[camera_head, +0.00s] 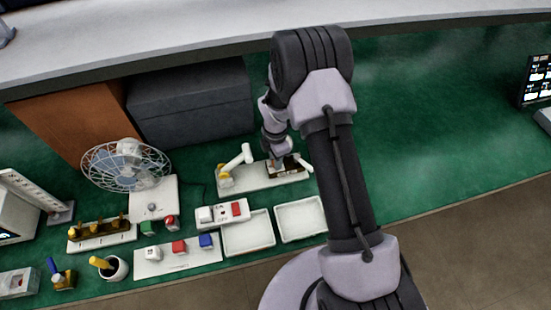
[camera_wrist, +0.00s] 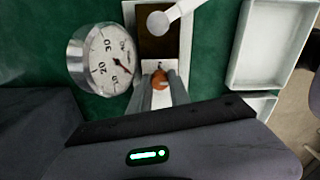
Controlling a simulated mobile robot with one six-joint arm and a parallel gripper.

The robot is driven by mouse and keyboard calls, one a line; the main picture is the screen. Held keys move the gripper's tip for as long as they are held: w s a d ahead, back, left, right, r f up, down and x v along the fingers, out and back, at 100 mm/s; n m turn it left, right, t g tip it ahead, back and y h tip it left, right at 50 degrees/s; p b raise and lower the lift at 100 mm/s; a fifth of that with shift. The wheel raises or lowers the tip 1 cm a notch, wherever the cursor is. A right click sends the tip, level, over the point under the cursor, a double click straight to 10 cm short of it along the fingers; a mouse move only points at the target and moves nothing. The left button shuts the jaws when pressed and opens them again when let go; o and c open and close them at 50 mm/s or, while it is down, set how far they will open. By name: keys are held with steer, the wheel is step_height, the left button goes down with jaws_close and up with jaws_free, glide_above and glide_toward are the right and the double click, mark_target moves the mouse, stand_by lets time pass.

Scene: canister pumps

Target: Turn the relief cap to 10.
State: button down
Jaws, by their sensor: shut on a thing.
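The relief cap (camera_wrist: 160,77) is a small orange-red knob at the end of the pump in the wrist view. My gripper (camera_wrist: 161,84) is shut on it, one grey finger on each side; the fingers hide part of its sides. A round white dial (camera_wrist: 104,62) with a metal rim stands to the left of the cap. In the head view my gripper (camera_head: 279,161) is down at the pump's dark body (camera_head: 290,170), and the cap cannot be made out.
A white lever with a round end (camera_wrist: 158,22) lies over the brown pump body. A white tray (camera_head: 300,218) and another tray (camera_head: 248,234) sit in front. A fan (camera_head: 125,165), a switch box (camera_head: 222,214) and coloured blocks stand to the left. Green bench is clear at right.

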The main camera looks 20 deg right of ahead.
stand_by(0.4)
steer(key=c, duration=1.5)
jaws_free()
steer(key=shift+r, duration=0.1)
step_height(320, 180, up, 17)
steer(key=p, duration=0.4)
steer(key=shift+r, duration=0.15)
steer(key=s+a+r+m+t+y+b, duration=0.1)
steer(key=s+a+r+m+t+b, duration=0.15)
steer(key=s+r+m+b, duration=0.75)
steer(key=s+a+r+m+t+y+b, duration=0.1)
steer(key=s+m+t+b, duration=0.1)
steer(key=s+m, duration=1.2)
steer(key=shift+s+m+t, duration=0.3)
steer(key=shift+s+t, duration=0.35)
steer(key=shift+s, duration=0.25)
